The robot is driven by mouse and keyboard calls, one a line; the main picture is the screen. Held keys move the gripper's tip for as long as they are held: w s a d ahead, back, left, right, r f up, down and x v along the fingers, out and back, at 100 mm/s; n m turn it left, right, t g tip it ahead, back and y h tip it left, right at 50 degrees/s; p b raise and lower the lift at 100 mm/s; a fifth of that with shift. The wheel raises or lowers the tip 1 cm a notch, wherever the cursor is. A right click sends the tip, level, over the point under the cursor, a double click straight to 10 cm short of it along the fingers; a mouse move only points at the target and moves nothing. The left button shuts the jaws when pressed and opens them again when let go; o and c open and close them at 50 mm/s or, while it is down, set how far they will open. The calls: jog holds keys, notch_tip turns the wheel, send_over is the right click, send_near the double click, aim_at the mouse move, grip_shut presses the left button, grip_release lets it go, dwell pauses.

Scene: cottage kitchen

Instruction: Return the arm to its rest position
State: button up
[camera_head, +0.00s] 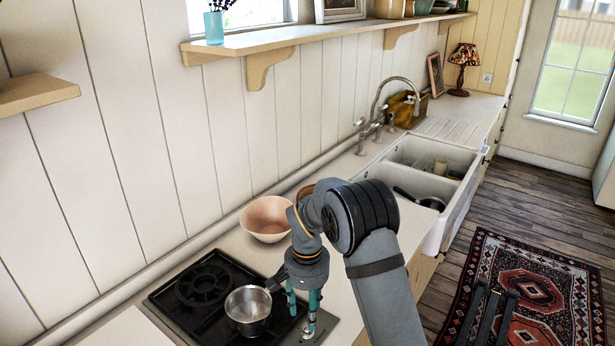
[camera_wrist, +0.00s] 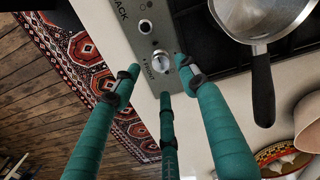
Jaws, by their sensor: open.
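My gripper (camera_head: 303,318) has teal fingers and points down at the right edge of the stove. In the wrist view my gripper (camera_wrist: 158,82) is open, its fingers spread around a silver stove knob (camera_wrist: 160,61) with nothing held between them. I cannot tell whether a finger touches the knob. My arm reaches in from the lower right and bends down over the counter, hiding part of it.
A steel saucepan (camera_head: 247,309) stands on the black stove (camera_head: 189,293), its handle close to my gripper. A pink bowl (camera_head: 265,220) stands behind my wrist. A white double sink (camera_head: 437,185) with a tall tap (camera_head: 379,105) lies beyond. A shelf (camera_head: 300,33) runs along the wall above.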

notch_tip(320, 180, up, 6)
notch_tip(320, 180, down, 12)
jog(key=shift+s+f, duration=0.1)
jog(key=shift+f, duration=0.05)
jog(key=r+p, duration=0.1)
jog(key=p, duration=0.1)
jog(key=shift+r+n+p, duration=0.15)
jog(key=shift+n+p, duration=0.15)
jog(key=shift+n, duration=0.1)
jog(key=n+p, duration=0.2)
jog(key=p, duration=0.1)
notch_tip(320, 180, up, 13)
jog(key=s+n+g+b, duration=0.1)
jog(key=s+n+b, duration=0.1)
jog(key=n+b, duration=0.25)
jog(key=shift+t, duration=0.5)
jog(key=w+f+b, duration=0.1)
jog(key=f+b, duration=0.1)
jog(key=f, duration=0.2)
jog(key=w+f+b, duration=0.1)
jog(key=f+b, duration=0.2)
jog(key=f, duration=0.2)
jog(key=w+f+b, duration=0.1)
jog(key=f+b, duration=0.1)
jog(key=f, duration=0.3)
